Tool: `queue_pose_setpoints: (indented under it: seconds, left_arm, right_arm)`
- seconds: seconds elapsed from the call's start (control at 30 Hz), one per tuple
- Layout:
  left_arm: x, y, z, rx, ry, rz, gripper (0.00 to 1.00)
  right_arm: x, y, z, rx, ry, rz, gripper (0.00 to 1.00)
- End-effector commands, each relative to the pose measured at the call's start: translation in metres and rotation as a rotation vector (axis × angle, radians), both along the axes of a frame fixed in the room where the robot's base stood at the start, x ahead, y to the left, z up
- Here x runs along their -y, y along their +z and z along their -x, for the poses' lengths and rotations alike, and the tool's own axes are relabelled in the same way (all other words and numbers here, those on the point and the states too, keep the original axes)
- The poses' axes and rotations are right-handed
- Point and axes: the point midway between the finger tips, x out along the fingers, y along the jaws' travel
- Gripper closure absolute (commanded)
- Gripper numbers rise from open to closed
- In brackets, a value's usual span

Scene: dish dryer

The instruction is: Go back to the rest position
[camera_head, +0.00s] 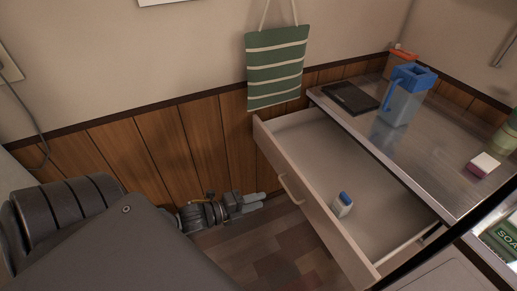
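My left gripper (252,202) is low in front of the wood panelling, left of the open drawer (291,187). Its two pale fingertips point right, toward the drawer, and nothing shows between them. The gap between them is too small in this view to tell open from shut. The gripper appears apart from the drawer handle (290,188). My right gripper is not in view. A large dark link of my own arm fills the lower left.
The drawer sticks out from under the metal counter (436,150) and holds a small white container with a blue top (343,204). On the counter are a blue-topped pitcher (404,100), a black tray (350,98) and a pink-and-white sponge (483,164). Tiled floor shows left of the drawer.

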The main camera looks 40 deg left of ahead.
Motion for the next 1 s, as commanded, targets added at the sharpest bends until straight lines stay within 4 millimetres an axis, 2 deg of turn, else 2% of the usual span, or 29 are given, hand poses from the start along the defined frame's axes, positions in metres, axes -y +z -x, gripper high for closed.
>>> queue_pose_setpoints:
  seconds: [0.2, 0.3, 0.37, 0.43, 0.47, 0.57, 0.6, 0.67, 0.7, 0.77, 0.8, 0.87, 0.9, 1.0]
  left_arm:
    - [0.000, 0.000, 0.000, 0.000, 0.000, 0.000, 0.68]
    - [-0.001, -0.003, -0.001, -0.008, 0.007, 0.003, 0.68]
    - [-0.006, -0.012, -0.002, -0.032, 0.026, 0.013, 0.68]
    - [-0.016, -0.034, -0.003, -0.090, 0.074, 0.040, 0.68]
    - [-0.022, -0.048, -0.003, -0.126, 0.104, 0.058, 0.68]
    - [-0.048, -0.108, 0.003, -0.282, 0.240, 0.137, 0.68]
    - [-0.058, -0.137, 0.010, -0.354, 0.307, 0.179, 0.68]
    - [-0.071, -0.181, 0.025, -0.466, 0.415, 0.242, 0.68]
    - [-0.078, -0.210, 0.039, -0.539, 0.487, 0.284, 0.68]
    - [-0.085, -0.251, 0.064, -0.648, 0.600, 0.343, 0.68]
    - [-0.088, -0.277, 0.083, -0.716, 0.676, 0.382, 0.68]
    - [-0.089, -0.313, 0.116, -0.817, 0.792, 0.437, 0.68]
    - [-0.087, -0.334, 0.140, -0.881, 0.870, 0.469, 0.68]
    - [-0.078, -0.375, 0.201, -1.022, 1.055, 0.533, 0.68]
  right_arm:
    - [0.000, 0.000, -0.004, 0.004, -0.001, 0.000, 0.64]
    - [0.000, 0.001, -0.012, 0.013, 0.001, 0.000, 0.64]
    - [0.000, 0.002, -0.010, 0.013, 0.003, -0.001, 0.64]
    - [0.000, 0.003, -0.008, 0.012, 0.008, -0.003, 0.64]
    - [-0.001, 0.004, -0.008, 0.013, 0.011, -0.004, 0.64]
    - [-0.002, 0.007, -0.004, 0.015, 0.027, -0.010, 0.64]
    - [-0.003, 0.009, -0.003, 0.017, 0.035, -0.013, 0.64]
    - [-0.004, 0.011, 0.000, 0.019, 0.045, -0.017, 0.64]
    - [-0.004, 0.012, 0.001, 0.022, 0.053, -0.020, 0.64]
    - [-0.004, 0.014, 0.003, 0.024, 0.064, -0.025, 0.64]
    - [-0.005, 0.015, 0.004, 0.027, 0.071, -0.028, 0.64]
    - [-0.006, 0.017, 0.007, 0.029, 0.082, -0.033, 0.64]
    - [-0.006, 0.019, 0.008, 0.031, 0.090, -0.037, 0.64]
    - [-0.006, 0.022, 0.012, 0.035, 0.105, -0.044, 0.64]
